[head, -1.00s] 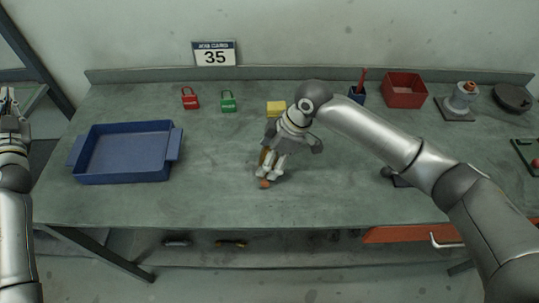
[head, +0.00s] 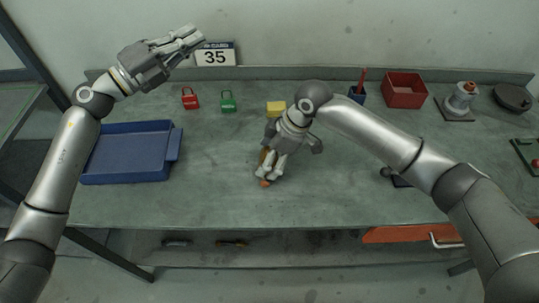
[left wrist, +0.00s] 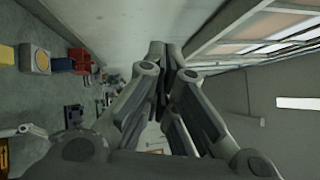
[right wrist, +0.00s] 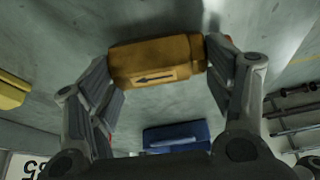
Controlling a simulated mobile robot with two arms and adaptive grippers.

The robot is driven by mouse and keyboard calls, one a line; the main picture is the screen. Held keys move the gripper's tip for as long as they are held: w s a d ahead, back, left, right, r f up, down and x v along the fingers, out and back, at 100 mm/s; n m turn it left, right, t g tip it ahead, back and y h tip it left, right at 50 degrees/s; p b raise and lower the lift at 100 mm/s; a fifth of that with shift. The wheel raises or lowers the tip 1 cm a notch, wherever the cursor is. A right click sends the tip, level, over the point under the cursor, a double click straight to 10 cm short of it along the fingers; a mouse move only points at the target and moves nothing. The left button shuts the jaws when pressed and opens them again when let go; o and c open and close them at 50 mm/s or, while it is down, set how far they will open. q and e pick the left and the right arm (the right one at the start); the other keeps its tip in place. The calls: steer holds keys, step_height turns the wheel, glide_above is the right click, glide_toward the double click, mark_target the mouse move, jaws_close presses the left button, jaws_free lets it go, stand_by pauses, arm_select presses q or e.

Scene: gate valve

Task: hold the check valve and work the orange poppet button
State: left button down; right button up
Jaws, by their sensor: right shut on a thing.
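The check valve (right wrist: 157,62) is a yellow-brown body with a black arrow on its label, seen in the right wrist view. My right gripper (head: 268,172) points down over the middle of the bench and is shut on the valve, one finger at each end. In the head view the gripper hides most of the valve. An orange tip (head: 264,183), apparently the poppet button, shows at its near end. My left gripper (head: 192,38) is raised above the back left of the bench, well away from the valve. Its fingers meet, empty, in the left wrist view (left wrist: 166,62).
A blue tray (head: 128,165) stands at the left under my left arm. A red padlock (head: 190,102), a green padlock (head: 228,104), a yellow block (head: 276,108) and a red bin (head: 404,91) line the back. The bench between tray and valve is clear.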

arm_select(q)
steer(key=s+d+f+m+g, duration=0.2)
steer(key=s+d+m+g, duration=0.3)
steer(key=d, duration=0.3)
steer(key=m+g+y, duration=0.8)
steer(key=m+y, duration=0.8)
steer(key=m, duration=0.3)
glide_above(263, 200)
step_height(263, 200, down, 17)
steer(key=shift+f, duration=3.2)
steer(key=shift+f, duration=1.9)
